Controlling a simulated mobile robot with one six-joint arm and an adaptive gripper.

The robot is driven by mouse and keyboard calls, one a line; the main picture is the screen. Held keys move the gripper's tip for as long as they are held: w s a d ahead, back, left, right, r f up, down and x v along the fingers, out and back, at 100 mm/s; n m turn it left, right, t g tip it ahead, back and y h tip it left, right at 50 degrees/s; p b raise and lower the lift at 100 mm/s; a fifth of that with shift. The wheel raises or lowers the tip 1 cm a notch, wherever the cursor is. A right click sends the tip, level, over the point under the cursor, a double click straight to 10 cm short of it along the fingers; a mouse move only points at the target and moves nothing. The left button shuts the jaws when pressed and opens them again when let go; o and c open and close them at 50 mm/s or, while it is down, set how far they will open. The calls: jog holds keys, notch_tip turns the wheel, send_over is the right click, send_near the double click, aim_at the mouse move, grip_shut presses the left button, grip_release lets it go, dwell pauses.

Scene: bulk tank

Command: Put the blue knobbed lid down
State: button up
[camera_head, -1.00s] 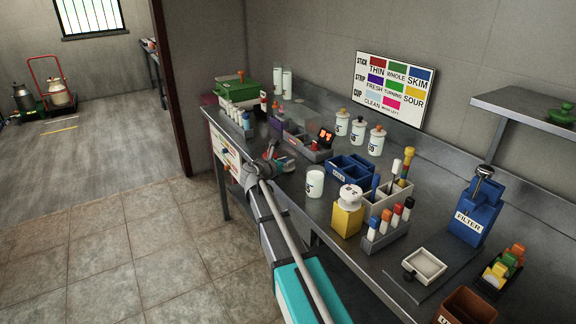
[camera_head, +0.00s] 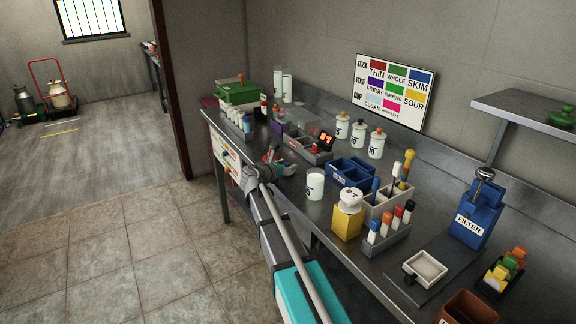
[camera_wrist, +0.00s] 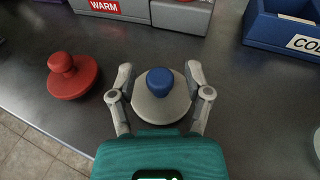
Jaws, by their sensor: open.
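The blue knobbed lid (camera_wrist: 160,108) is a pale grey disc with a blue knob. In the wrist view it appears to lie flat on the dark metal bench (camera_wrist: 62,118). My gripper (camera_wrist: 160,74) is open around it, one finger on each side, with gaps between the fingers and the knob. In the head view my gripper (camera_head: 272,160) is low over the bench's front edge. The lid is too small to make out there.
A red knobbed lid (camera_wrist: 73,76) lies left of my gripper. The WARM container (camera_wrist: 112,9) and a grey bin (camera_wrist: 183,16) stand just beyond it, with the blue COLD box (camera_wrist: 285,27) at the right. A white jar (camera_head: 315,188) stands nearby on the bench.

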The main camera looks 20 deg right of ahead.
aim_at(283, 196)
jog(key=shift+r, duration=0.2)
jog(key=p+v, duration=0.2)
jog(key=v, duration=1)
dwell(0.4)
jog(key=s+f+m+g+y, duration=0.1)
jog(key=s+m, duration=0.1)
jog(key=s+d+f+m+g, duration=0.1)
jog(key=s+f+m, duration=0.1)
jog(key=s+f+m+y, duration=0.1)
jog(key=s+f+m, duration=0.1)
jog(key=shift+s+d+f+g+y, duration=0.2)
jog(key=shift+s+d+g+y, duration=0.1)
jog(key=shift+g, duration=0.1)
jog(key=s+a+f+m+g+y, duration=0.2)
jog(key=s+a+f+m+y, duration=0.1)
jog(key=s+m, duration=0.3)
jog(key=s+a+f+m+g+y, duration=0.1)
jog(key=s+a+f+m+y, duration=0.1)
jog(key=s+m, duration=0.4)
jog(key=s+a+f+m+g+y, duration=0.2)
jog(key=s+a+f+m+y, duration=0.1)
jog(key=s+f+m+y, duration=0.1)
jog(key=s+m+y, duration=0.1)
jog(key=s+m, duration=0.1)
jog(key=s, duration=0.1)
jog(key=shift+s+a+f+g+y, duration=0.25)
jog(key=shift+a+f+g+y, duration=0.05)
jog(key=shift+a+y, duration=0.1)
